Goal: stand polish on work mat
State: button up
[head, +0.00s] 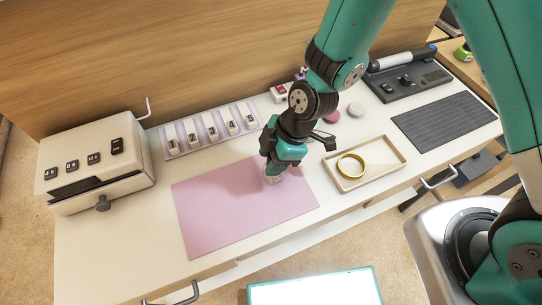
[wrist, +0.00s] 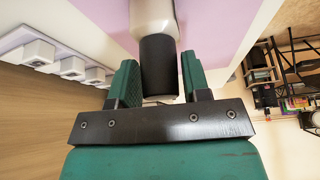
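The polish is a pale bottle with a black cap (wrist: 160,65), seen in the wrist view. My gripper (wrist: 162,85) has its two green fingers close on either side of the cap and looks shut on it. In the head view, my gripper (head: 276,172) points down over the right part of the pink work mat (head: 215,215). A small pale part of the bottle (head: 274,180) shows beneath the fingers, at the mat. I cannot tell whether its base touches the mat. The mat also shows in the wrist view (wrist: 215,25).
A cream tray (head: 388,168) with a yellow ring (head: 350,166) lies right of the mat. A switch strip (head: 211,130) lies behind it, and a cream box (head: 95,175) stands left. A dark ridged pad (head: 445,120) lies far right. The mat's left part is clear.

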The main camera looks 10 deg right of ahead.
jog(key=shift+o, duration=0.9)
jog(key=shift+r, duration=0.1)
jog(key=s+v, duration=0.1)
jog(key=v, duration=1.1)
jog(key=s+d+r+m, duration=0.2)
jog(key=s+r+m, duration=0.3)
jog(key=r+m, duration=0.1)
jog(key=s+d+r+m, duration=0.3)
jog(key=s+r+m, duration=0.2)
jog(key=r, duration=0.4)
jog(key=shift+s+d+r+m+t+h, duration=0.15)
jog(key=shift+d+r+m+t+h, duration=0.15)
jog(key=shift+m, duration=0.5)
jog(key=shift+a, duration=0.1)
